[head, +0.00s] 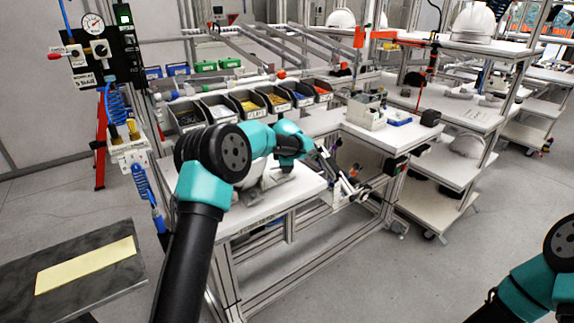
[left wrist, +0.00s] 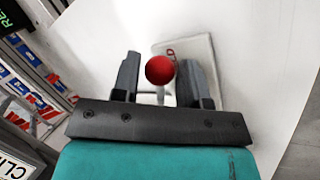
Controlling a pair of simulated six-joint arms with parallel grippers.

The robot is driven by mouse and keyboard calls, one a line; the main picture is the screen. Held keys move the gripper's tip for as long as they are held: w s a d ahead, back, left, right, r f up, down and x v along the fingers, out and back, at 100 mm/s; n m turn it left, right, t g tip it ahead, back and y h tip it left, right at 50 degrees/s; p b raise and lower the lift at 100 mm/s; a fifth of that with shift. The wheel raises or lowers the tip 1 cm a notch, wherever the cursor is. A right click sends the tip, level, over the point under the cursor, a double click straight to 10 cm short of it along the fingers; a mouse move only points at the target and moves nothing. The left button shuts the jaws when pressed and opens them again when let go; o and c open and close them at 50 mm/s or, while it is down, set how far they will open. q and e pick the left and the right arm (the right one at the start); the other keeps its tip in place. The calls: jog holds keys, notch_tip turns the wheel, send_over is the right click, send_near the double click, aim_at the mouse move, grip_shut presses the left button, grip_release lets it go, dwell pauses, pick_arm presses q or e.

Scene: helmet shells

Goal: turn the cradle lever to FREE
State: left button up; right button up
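In the left wrist view a red ball knob (left wrist: 159,70) stands between the fingers of my left gripper (left wrist: 159,82). The fingers are apart, one on each side of the knob, with a narrow gap showing at the left. I cannot tell whether either touches it. A thin pale stem shows below the knob. In the head view the fingers are not clear. My right gripper is out of view.
In the head view my left arm reaches over a white bench (head: 262,212). A row of open parts bins (head: 250,101) stands behind it. A grey box (head: 366,112) sits on the bench to the right. A dark slab with a yellow sheet (head: 86,265) is at lower left.

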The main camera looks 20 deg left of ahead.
pick_arm(q)
grip_shut()
